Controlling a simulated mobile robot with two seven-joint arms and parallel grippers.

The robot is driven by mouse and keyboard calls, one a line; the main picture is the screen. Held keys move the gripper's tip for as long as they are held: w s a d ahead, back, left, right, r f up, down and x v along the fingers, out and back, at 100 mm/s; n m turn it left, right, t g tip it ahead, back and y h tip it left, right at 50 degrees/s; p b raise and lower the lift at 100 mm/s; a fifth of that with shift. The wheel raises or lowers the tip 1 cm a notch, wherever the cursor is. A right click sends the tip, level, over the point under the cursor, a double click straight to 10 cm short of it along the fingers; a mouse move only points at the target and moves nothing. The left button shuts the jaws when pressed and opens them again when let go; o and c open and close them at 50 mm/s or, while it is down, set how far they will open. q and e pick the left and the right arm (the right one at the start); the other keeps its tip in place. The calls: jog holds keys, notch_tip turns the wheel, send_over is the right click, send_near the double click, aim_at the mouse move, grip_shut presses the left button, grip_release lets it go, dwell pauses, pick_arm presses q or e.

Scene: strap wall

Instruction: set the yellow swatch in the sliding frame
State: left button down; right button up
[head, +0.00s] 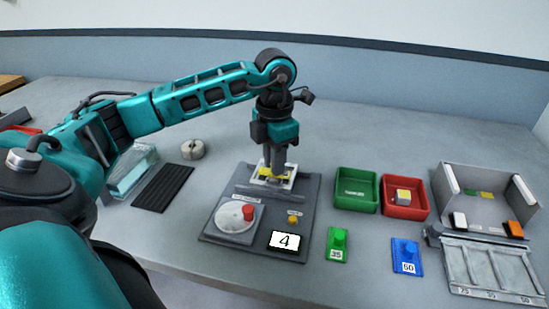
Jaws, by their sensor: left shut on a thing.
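My left gripper (272,176) points straight down at the back of a grey panel (310,215). It is shut on a small yellow piece, which I take to be the yellow swatch (263,171); the fingers hide part of it. A white frame (287,185), which looks like the sliding frame, lies around and below the fingertips. I cannot tell whether the swatch lies fully flat inside it. My right gripper is not in view.
The panel carries a pale dial (235,221) with a red knob, a yellow button (293,219) and a display reading 4 (285,241). A green bin (355,204) and a red bin (405,213) stand to the right, beside a grey tray (465,228). A black ribbed mat (163,187) lies left.

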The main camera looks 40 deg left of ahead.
pick_arm(q)
jog(key=shift+f, duration=0.2)
dwell(0.5)
jog(key=c, duration=0.6)
grip_release()
jog(key=shift+o, duration=0.2)
notch_tip(320, 180, up, 6)
jog(key=p, duration=0.4)
jog(key=shift+p, duration=0.4)
